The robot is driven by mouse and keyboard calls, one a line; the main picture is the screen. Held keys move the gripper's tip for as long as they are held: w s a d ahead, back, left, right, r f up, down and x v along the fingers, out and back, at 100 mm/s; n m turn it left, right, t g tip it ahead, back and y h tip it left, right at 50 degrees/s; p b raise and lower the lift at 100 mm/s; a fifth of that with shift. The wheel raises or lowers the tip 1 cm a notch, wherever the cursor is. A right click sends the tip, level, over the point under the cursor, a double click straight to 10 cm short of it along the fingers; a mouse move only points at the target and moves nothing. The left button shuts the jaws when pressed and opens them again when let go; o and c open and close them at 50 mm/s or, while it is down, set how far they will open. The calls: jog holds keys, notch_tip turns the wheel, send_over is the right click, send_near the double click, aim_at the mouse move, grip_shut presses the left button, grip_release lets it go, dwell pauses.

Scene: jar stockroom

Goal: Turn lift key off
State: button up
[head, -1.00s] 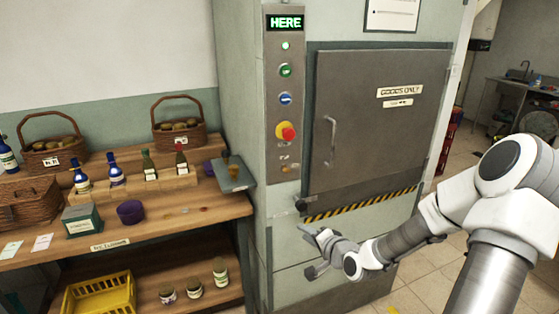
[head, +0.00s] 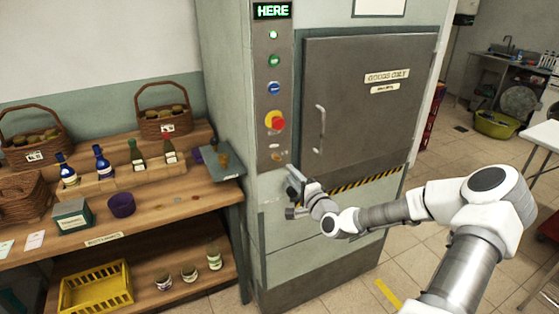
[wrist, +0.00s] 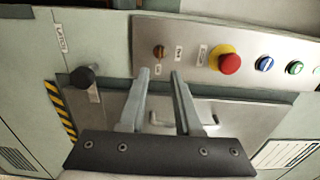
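The lift key (wrist: 159,51) is a small brass-coloured switch on the steel control panel (wrist: 195,38) in the wrist view. It also shows in the head view (head: 276,156), below the red emergency button (head: 276,122). I cannot tell its turned position. My gripper (wrist: 159,73) is open and empty, its two fingers reaching toward the panel on either side of the key's line, with no clear contact.
The lift door (head: 365,100) is shut, with a vertical handle (head: 321,128). Blue (wrist: 264,63) and green (wrist: 294,68) buttons line the panel.

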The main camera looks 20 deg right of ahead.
aim_at(277, 158)
jog(key=w+p, duration=0.1)
jog(key=w, duration=0.8)
jog(key=shift+a, duration=0.15)
grip_shut()
dwell(1.1)
